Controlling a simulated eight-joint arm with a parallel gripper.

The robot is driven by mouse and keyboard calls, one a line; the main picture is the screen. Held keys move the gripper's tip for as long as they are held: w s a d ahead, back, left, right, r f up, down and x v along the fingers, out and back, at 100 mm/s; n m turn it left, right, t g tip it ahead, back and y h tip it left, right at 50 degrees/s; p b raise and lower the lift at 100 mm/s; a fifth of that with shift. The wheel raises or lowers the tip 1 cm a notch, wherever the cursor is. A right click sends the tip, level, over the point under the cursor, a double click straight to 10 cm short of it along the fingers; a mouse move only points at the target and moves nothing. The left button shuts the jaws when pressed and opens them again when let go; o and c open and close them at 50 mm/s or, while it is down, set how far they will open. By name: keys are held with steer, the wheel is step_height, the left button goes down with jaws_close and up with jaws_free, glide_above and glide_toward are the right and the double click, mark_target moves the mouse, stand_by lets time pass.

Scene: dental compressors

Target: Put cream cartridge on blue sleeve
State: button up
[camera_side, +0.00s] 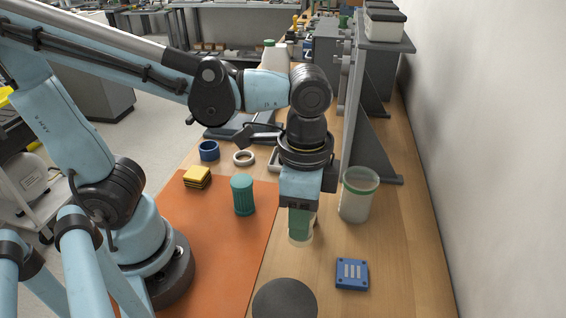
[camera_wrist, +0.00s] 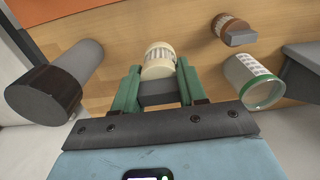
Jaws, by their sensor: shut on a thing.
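The cream cartridge (camera_side: 301,239) is between the green fingers of my gripper (camera_side: 300,222), low over the wood table right of the orange mat. In the wrist view the cream cartridge (camera_wrist: 159,60) shows its ribbed side between the fingertips of my gripper (camera_wrist: 158,82), which is shut on it. I cannot tell whether its base touches the table. The blue sleeve (camera_side: 208,151) is a short open ring standing farther back and to the left, apart from my gripper. I cannot make out the blue sleeve in the wrist view.
A green-rimmed clear jar (camera_side: 358,195) stands close right of my gripper. A teal ribbed cylinder (camera_side: 243,196) and yellow block (camera_side: 197,177) are on the orange mat (camera_side: 200,240). A white ring (camera_side: 243,158) lies beside the sleeve. A blue plate (camera_side: 352,274) and dark disc (camera_side: 285,299) are in front.

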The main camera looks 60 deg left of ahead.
steer(key=shift+w+a+r+n, duration=0.25)
steer(key=shift+a+n, duration=0.05)
steer(key=shift+a, duration=0.05)
steer(key=w+a+r+n, duration=0.1)
steer(key=w+a+n, duration=0.25)
steer(key=a, duration=0.35)
steer(key=w+a+r+n, duration=0.1)
steer(key=w+a+n, duration=0.1)
steer(key=a+n, duration=0.35)
steer(key=s+a+r+n, duration=0.2)
steer(key=a+n, duration=0.6)
steer(key=a, duration=1)
steer(key=shift+s+a+f, duration=0.7)
steer(key=shift+a+f, duration=1.15)
steer(key=shift+s+a+f, duration=0.65)
steer(key=shift+a+f, duration=1.15)
steer(key=shift+a, duration=0.1)
steer(key=shift+s+a+f, duration=0.7)
steer(key=shift+a+f, duration=1.15)
steer(key=shift+f, duration=0.1)
steer(key=o, duration=1.1)
